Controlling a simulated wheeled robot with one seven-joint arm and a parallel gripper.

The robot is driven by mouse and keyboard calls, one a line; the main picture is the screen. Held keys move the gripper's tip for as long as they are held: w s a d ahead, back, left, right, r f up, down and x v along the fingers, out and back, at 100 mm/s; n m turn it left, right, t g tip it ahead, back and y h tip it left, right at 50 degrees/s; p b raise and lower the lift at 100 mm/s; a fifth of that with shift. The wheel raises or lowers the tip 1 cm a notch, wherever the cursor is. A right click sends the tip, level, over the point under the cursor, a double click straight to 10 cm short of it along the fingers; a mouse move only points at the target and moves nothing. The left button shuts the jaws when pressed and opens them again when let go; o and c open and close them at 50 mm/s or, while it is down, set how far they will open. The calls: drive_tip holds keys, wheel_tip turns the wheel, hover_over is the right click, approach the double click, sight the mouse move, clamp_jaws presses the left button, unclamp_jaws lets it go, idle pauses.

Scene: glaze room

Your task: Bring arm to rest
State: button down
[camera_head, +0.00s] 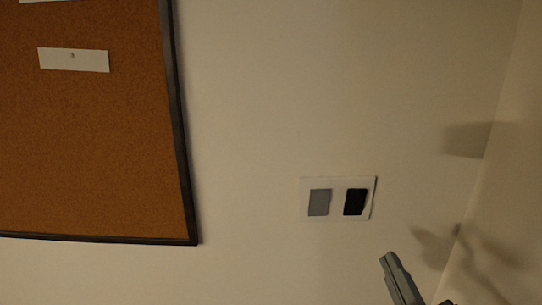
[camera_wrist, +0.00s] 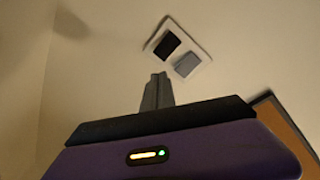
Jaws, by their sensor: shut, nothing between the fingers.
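My gripper (camera_head: 388,262) shows at the lower right of the head view, its grey fingers pointing up and left, just below a wall switch plate. In the wrist view my gripper (camera_wrist: 158,78) is shut, with its fingers together and nothing between them. The white switch plate (camera_head: 332,184) carries a grey rocker (camera_head: 319,202) on the left and a black rocker (camera_head: 355,202) on the right. In the wrist view the plate (camera_wrist: 204,52) appears turned over, beyond the fingertips. I see a gap in the picture between fingertips and plate.
A cork board (camera_head: 85,140) with a dark frame (camera_head: 180,120) hangs on the wall at left, with a white paper strip (camera_head: 90,61) on it. A wall corner stands at right, with shadows on it. The wall between board and switch plate is bare.

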drive_tip(key=s+f+m+g, duration=0.1)
drive_tip(key=s+f+m, duration=0.2)
drive_tip(key=s+f, duration=0.4)
drive_tip(key=s+f+m+g, duration=0.2)
drive_tip(key=s+f+m, duration=0.2)
drive_tip(key=s, duration=1)
drive_tip(key=s+d+f+m+g, duration=0.1)
drive_tip(key=s+f+m+g, duration=0.1)
drive_tip(key=s+f, duration=0.8)
drive_tip(key=shift+s+m, duration=0.7)
drive_tip(key=shift+m, duration=0.1)
